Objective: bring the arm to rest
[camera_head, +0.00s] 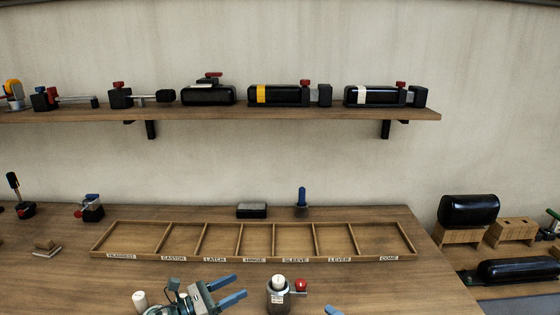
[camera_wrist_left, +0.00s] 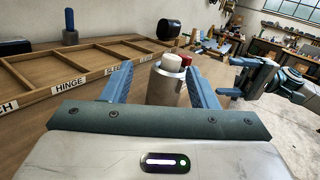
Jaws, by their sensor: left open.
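My left gripper (camera_head: 240,287) is open near the table's front edge, its two blue fingers pointing right. A metal cylinder with a white top and a red knob (camera_head: 278,295) stands just right of the fingertips in the head view. In the left wrist view the cylinder (camera_wrist_left: 166,88) shows between the open fingers (camera_wrist_left: 160,85), seemingly beyond their tips; I see no grip on it. My right gripper (camera_wrist_left: 242,75) shows at the right of the left wrist view, its jaw gap unclear. In the head view only a blue tip of it shows at the bottom edge.
A labelled wooden tray (camera_head: 254,257) with empty compartments lies behind the gripper. A wall shelf (camera_head: 220,114) holds several clamp-like parts. A white-topped piece (camera_head: 140,299) stands left of my arm.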

